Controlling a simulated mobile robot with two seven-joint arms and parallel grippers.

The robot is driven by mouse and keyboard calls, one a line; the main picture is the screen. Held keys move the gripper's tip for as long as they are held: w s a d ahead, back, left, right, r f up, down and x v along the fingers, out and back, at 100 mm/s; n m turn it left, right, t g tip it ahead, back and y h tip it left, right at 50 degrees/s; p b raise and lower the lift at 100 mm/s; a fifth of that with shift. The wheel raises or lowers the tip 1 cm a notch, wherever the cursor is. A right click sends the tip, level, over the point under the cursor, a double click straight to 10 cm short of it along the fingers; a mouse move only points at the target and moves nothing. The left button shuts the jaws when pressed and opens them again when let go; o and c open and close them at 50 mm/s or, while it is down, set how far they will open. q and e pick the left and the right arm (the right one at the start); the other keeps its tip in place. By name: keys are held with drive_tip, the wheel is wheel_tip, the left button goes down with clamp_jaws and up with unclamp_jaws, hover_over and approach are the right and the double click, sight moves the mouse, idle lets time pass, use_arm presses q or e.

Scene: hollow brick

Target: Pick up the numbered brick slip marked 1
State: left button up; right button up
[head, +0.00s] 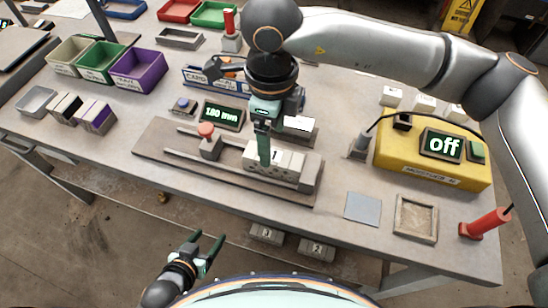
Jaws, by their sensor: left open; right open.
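A dark "1" shows on the face of one pale slip (275,157), right beside my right gripper's fingers. My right gripper (264,160) points down over this row and is open. Its green fingers, seen nearly edge-on, hide part of the slips, and I cannot tell whether they touch. My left gripper (209,241) is open and empty, low in front of the table edge.
Pale blocks marked 3 (267,234) and 2 (317,248) are below the table's front edge. A red-knobbed stop (209,141) stands on the jig. A yellow moisture box (432,171) is at right, a purple bin (138,69) at left.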

sight(274, 156)
wheel_tip(274, 156, down, 7)
drive_tip(key=shift+d+r+p, duration=0.15)
drive_tip(key=shift+r+p, duration=0.05)
drive_tip(key=shift+p, duration=0.25)
clamp_jaws()
idle(0.6)
